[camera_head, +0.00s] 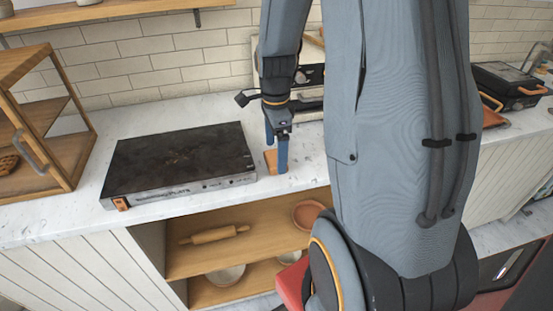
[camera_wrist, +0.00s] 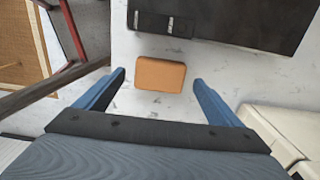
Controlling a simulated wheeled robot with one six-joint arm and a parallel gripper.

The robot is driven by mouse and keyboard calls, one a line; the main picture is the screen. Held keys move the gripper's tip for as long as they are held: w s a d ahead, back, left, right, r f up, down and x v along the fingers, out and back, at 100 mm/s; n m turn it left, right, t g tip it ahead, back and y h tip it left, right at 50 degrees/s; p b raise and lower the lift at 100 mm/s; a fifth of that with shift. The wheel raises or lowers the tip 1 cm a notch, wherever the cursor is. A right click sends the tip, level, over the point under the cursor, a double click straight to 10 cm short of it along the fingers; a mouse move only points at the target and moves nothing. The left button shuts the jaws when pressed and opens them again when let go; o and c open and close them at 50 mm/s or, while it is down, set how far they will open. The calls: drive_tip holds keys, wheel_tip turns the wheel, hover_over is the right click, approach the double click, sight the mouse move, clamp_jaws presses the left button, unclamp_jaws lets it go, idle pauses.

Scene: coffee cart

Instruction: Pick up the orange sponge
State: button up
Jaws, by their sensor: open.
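The orange sponge (camera_wrist: 160,75) is a small flat block lying on the pale marble counter. In the wrist view it sits between my gripper's (camera_wrist: 159,79) two blue fingers, with a clear gap on each side. The fingers are spread and hold nothing. In the head view my gripper (camera_head: 279,153) points down at the counter, and part of the sponge (camera_head: 270,161) shows just left of the fingers. The rest of it is hidden behind them there.
A black flat griddle (camera_head: 180,160) stands left of the sponge in the head view. A wooden display case (camera_head: 45,115) is at the far left. A machine (camera_head: 312,78) stands behind my arm. Open shelves below the counter hold a rolling pin (camera_head: 214,235) and bowls.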

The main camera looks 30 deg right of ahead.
drive_tip(key=shift+f, duration=1.2)
drive_tip(key=c, duration=1.2)
drive_tip(key=shift+r, duration=0.15)
wheel_tip(320, 180, up, 10)
drive_tip(key=shift+f+b, duration=0.1)
drive_tip(key=shift+b, duration=0.8)
